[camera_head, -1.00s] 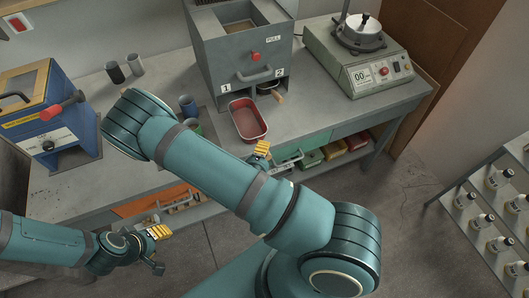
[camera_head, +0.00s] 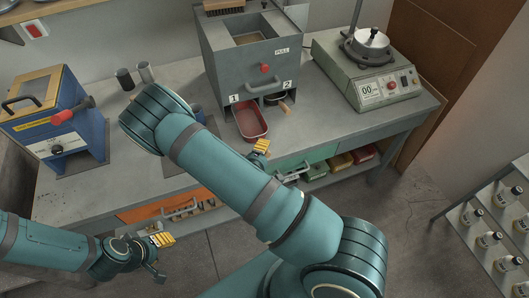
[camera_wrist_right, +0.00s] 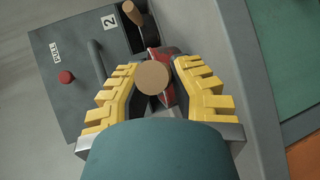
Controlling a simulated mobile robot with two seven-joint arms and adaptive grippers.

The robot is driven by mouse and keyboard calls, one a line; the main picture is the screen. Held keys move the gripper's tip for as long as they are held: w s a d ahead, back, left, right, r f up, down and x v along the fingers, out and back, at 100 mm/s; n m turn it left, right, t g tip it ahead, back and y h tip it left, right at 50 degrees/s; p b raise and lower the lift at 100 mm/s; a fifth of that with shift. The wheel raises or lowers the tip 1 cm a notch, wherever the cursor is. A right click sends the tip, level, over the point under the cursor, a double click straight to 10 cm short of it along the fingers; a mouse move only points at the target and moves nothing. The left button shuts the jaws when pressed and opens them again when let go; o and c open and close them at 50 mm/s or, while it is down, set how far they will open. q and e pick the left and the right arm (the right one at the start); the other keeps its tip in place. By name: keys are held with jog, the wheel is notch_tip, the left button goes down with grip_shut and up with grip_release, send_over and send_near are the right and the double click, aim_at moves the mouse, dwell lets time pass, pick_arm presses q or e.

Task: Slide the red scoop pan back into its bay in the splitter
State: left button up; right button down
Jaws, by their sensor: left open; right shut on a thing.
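The grey splitter (camera_head: 222,62) stands on the bench with front bays marked 1 and 2. The red scoop pan (camera_head: 252,122) lies lengthwise at bay 1, its far end at the opening and its near part sticking out. How deep it sits is unclear. My right gripper (camera_head: 262,148) is at the pan's near end. The right wrist view shows it shut on the pan's round wooden handle (camera_wrist_right: 153,78), with a bit of red pan (camera_wrist_right: 168,62) beyond. A second wooden handle (camera_wrist_right: 133,13) sticks out of bay 2. My left gripper (camera_head: 162,240) is open and empty, low at left.
A blue machine (camera_head: 90,130) stands at the left of the bench, with dark and grey cups (camera_head: 126,78) behind. A sieve shaker (camera_head: 385,90) stands right of the splitter. Bare bench lies between splitter and shaker. My right arm hides part of the bench front.

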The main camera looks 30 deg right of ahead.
aim_at(257, 139)
jog(key=shift+w+d+f+b, duration=0.1)
jog(key=shift+w+d, duration=0.15)
jog(key=shift+w, duration=0.7)
jog(key=shift+w+d+r+b, duration=0.1)
jog(key=shift+w+d+b, duration=0.1)
jog(key=shift+w, duration=0.8)
jog(key=shift+w+d+f+b, duration=0.1)
jog(key=shift+w+d, duration=0.15)
jog(key=shift+w, duration=0.7)
jog(key=shift+w+d+f+b, duration=0.1)
jog(key=shift+w+d+b, duration=0.1)
jog(key=shift+w, duration=0.55)
jog(key=shift+w+d+b, duration=0.15)
jog(key=shift+w+b, duration=0.1)
jog(key=shift+w, duration=0.45)
jog(key=shift+w+d+f+b, duration=0.1)
jog(key=shift+w+d+b, duration=0.1)
jog(key=shift+w, duration=0.55)
jog(key=shift+w+d+f+b, duration=0.15)
jog(key=shift+w+b, duration=0.15)
jog(key=shift+w, duration=0.45)
jog(key=shift+w+d+r+b, duration=0.1)
jog(key=shift+w+d+b, duration=0.15)
jog(key=shift+w, duration=0.55)
jog(key=shift+w+d+f+b, duration=0.1)
jog(key=shift+w+b, duration=0.2)
jog(key=shift+w, duration=0.45)
jog(key=c, duration=0.9)
grip_release()
